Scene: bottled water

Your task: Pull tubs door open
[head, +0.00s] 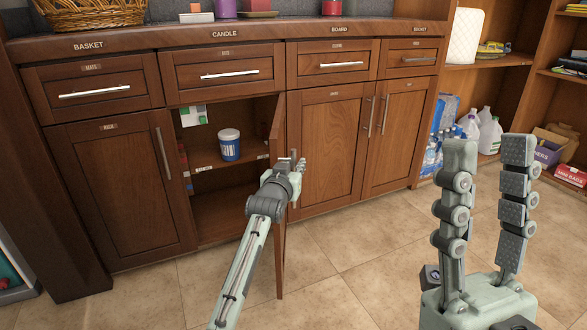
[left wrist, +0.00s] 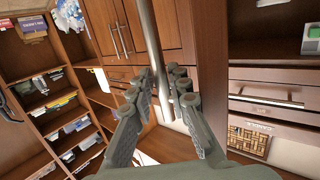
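The tubs door (head: 278,125) stands swung well out from the cabinet and is seen almost edge-on. A blue tub with a white lid (head: 230,146) sits on the shelf inside the opening. My left gripper (head: 297,163) is at the door's outer face, on its right side. The handle is hidden in the head view. My right gripper (head: 489,142) is open and empty, fingers up, at the lower right.
A shut door (head: 120,190) is left of the opening, and two shut doors (head: 325,150) are to its right. Drawers (head: 225,72) run above. Shelves with jugs (head: 488,132) and boxes (head: 570,176) stand at the right. The tiled floor (head: 350,245) in front is clear.

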